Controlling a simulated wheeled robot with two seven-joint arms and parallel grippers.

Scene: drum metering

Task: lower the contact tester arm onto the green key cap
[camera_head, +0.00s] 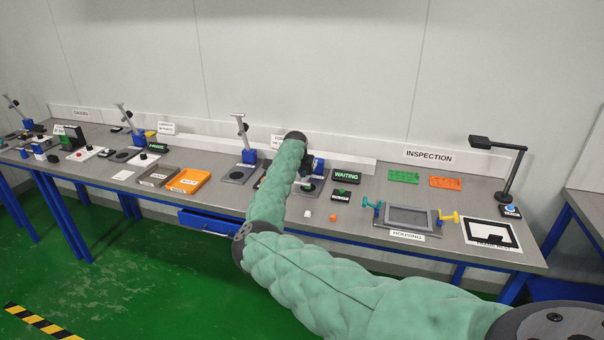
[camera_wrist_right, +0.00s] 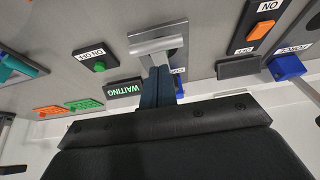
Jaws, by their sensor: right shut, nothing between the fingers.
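My right arm reaches across the bench. The bar lies over a grey plate (camera_wrist_right: 176,30). A blue block (camera_wrist_right: 179,88) shows behind the fingers. My left gripper is out of view.
A WAITING display (camera_head: 345,175) stands right of the tester, with a green button box (camera_wrist_right: 99,66) in front. A loose white cap (camera_head: 307,214) and orange cap (camera_head: 333,217) lie near the bench's front edge. A housing fixture (camera_head: 408,217) is further right.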

